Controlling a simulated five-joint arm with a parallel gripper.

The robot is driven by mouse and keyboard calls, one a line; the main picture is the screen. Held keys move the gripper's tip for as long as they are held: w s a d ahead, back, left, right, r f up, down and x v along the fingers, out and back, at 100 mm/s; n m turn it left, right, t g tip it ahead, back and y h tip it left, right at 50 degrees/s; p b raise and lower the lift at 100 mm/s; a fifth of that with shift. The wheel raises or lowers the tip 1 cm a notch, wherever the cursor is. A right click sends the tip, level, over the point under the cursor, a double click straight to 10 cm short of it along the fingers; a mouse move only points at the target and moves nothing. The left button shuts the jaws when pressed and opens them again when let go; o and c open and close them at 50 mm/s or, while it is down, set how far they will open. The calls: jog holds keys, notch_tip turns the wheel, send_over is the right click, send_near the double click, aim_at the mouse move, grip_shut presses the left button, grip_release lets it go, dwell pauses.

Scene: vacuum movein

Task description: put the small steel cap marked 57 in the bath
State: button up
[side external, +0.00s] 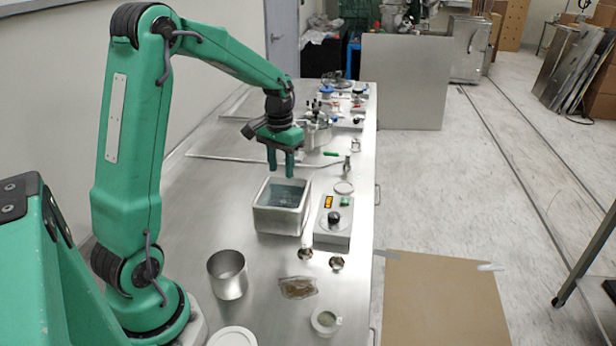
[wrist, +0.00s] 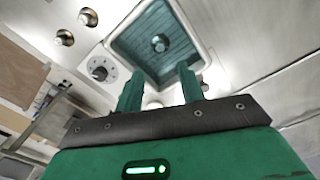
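The bath (side external: 282,220) is an open square steel tank with blue-tinted liquid or lining, standing on the steel table; its rim fills the top of the wrist view (wrist: 112,42). A small round steel piece (wrist: 160,42) shows inside the bath in the wrist view; no marking is legible on it. Two small steel caps stand on the table in front of the bath, one on the left (side external: 305,253) and one on the right (side external: 336,263). Their numbers cannot be read. My gripper (side external: 281,174) is above the bath, pointing down, fingers apart and nothing between them.
A grey control box (side external: 333,225) with a knob and lit display stands right of the bath. A steel beaker (side external: 228,277), a brown packet (side external: 298,288) and a small round dish (side external: 325,321) are nearer the camera. Valves and fittings (side external: 318,115) crowd the far end.

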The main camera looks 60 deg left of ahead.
jog(key=shift+r, duration=0.7)
jog(key=s+d+r+m+t, duration=0.25)
jog(key=s+d+r, duration=0.35)
jog(key=d+r, duration=0.3)
jog(key=s+d+m+t, duration=0.1)
jog(key=s+d+t, duration=0.2)
jog(key=s+d, duration=0.6)
jog(key=shift+s+d+r, duration=0.15)
jog(key=shift+s+r, duration=0.1)
jog(key=shift+s, duration=0.45)
